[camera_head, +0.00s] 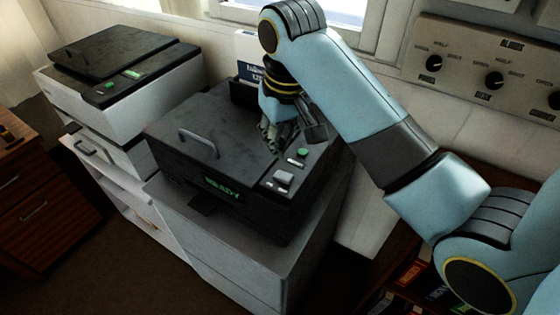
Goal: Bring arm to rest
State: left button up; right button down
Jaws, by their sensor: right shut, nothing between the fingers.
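My right arm (375,110) comes in from the right, blue with dark joints, and bends down at the upper middle. Its gripper (272,140) points down over the right side of a black machine (225,140), close to its green button (302,152). The gripper looks shut and empty; whether its fingertips touch the machine I cannot tell. The machine has a lid with a grey handle (199,140) and a lit green display (222,187) on its front. My left gripper is not in view.
The machine stands on a grey cabinet (240,250). A white and black printer (125,80) stands to its left. A panel with several dark knobs (494,80) hangs on the right wall. A wooden drawer unit (35,205) stands at the far left. Dark floor (110,265) shows between the cabinets.

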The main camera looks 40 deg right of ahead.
jog(key=s+r+n+t, duration=0.2)
jog(key=s+n, duration=0.1)
jog(key=s, duration=1.6)
jog(key=s+d+f+g+b, duration=0.15)
jog(key=f+b, duration=0.55)
jog(key=f, duration=1.4)
jog(key=s+d+f+b, duration=0.15)
jog(key=f+b, duration=0.65)
jog(key=f, duration=1.4)
jog(key=s+f+b, duration=0.4)
jog(key=s+f, duration=0.4)
jog(key=f, duration=0.4)
jog(key=s+d+f+m+g+b, duration=0.1)
jog(key=s+f+b, duration=0.4)
jog(key=s+f, duration=0.4)
notch_tip(320, 180, down, 3)
jog(key=shift+s+d+r+h+b, duration=0.1)
jog(key=shift+s+d+h+b, duration=0.05)
jog(key=shift+d+h+b, duration=0.15)
jog(key=shift+g, duration=0.25)
